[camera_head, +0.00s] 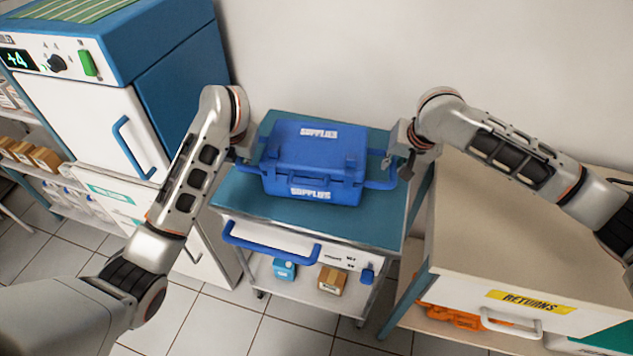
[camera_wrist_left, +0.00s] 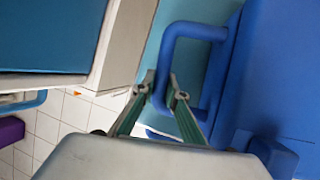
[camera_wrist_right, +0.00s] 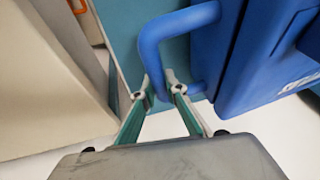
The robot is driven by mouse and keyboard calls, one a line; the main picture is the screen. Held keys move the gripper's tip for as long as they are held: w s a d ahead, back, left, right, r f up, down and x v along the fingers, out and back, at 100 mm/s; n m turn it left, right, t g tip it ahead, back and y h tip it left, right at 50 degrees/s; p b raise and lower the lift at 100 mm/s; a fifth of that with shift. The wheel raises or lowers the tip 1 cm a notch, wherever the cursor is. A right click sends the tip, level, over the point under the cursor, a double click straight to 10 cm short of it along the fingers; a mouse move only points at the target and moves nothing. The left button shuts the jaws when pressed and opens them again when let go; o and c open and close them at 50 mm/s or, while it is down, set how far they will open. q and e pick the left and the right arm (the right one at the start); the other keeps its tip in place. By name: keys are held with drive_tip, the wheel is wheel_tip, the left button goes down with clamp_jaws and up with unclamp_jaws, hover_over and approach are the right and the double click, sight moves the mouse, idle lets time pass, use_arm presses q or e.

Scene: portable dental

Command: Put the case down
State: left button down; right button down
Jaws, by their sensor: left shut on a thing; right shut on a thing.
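The blue supplies case (camera_head: 313,160) is closed and upright, over the teal top of the cart (camera_head: 285,205) in the head view. My left gripper (camera_head: 245,160) is shut on the case's left side handle, and the bar between its fingers (camera_wrist_left: 165,92) shows in the left wrist view. My right gripper (camera_head: 393,162) is shut on the right side handle, which also shows between the fingers (camera_wrist_right: 160,90) in the right wrist view. I cannot tell whether the case's underside touches the cart top or hangs just above it.
A blue and white fridge (camera_head: 110,110) stands left of the cart. A beige returns counter (camera_head: 520,225) stands close on the right. The wall is behind. Bare teal surface shows in front of the case. Small boxes (camera_head: 332,280) sit on the cart's lower shelf.

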use_arm(q)
drive_tip(key=shift+a+f+b, duration=0.1)
drive_tip(key=shift+f+b, duration=0.25)
drive_tip(key=shift+f, duration=0.25)
use_arm(e)
drive_tip(key=shift+d+f, duration=0.1)
drive_tip(key=shift+f, duration=0.5)
use_arm(q)
drive_tip(key=c, duration=2)
unclamp_jaws()
drive_tip(key=shift+r, duration=0.1)
drive_tip(key=shift+c, duration=0.2)
use_arm(e)
drive_tip(key=c, duration=2)
unclamp_jaws()
drive_tip(key=shift+c, duration=0.2)
drive_tip(key=shift+r, duration=0.1)
use_arm(q)
drive_tip(key=shift+s+r, duration=0.1)
drive_tip(key=shift+r, duration=0.05)
drive_tip(key=v, duration=1.1)
drive_tip(key=shift+r, duration=0.35)
use_arm(e)
drive_tip(key=v, duration=1.2)
use_arm(q)
drive_tip(key=shift+s, duration=0.1)
